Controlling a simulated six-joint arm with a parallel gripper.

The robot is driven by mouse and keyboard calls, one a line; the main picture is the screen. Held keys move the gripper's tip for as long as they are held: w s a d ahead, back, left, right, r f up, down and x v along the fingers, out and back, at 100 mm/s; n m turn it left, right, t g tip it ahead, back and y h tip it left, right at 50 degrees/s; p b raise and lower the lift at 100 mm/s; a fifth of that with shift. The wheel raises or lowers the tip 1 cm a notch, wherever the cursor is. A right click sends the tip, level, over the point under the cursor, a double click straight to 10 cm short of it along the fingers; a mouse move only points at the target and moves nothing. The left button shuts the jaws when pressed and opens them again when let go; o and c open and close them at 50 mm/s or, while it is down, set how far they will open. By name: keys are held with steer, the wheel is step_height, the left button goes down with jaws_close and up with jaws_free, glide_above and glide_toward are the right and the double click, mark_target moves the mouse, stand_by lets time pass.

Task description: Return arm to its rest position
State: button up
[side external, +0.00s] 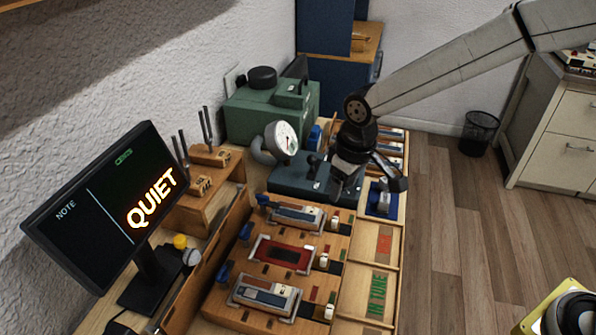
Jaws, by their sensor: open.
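My arm comes in from the upper right and bends down at a dark joint over the bench. My gripper (368,188) points down above the far right part of the bench, beside the blue-grey gauge base (290,178). Its dark fingers are spread, and I see nothing held between them. Whether the fingertips touch anything below cannot be told from this view.
A round gauge (284,138) stands left of my gripper, before a green machine (270,108). A wooden rack (275,262) with several blocks and a divided tray (362,268) lie in front. A monitor (105,215) reads "QUIET".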

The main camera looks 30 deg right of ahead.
steer(key=s+d+f+m+t, duration=0.1)
steer(key=s+d+m, duration=0.3)
steer(key=s+d, duration=1)
steer(key=shift+d+f, duration=0.5)
steer(key=shift+d, duration=0.15)
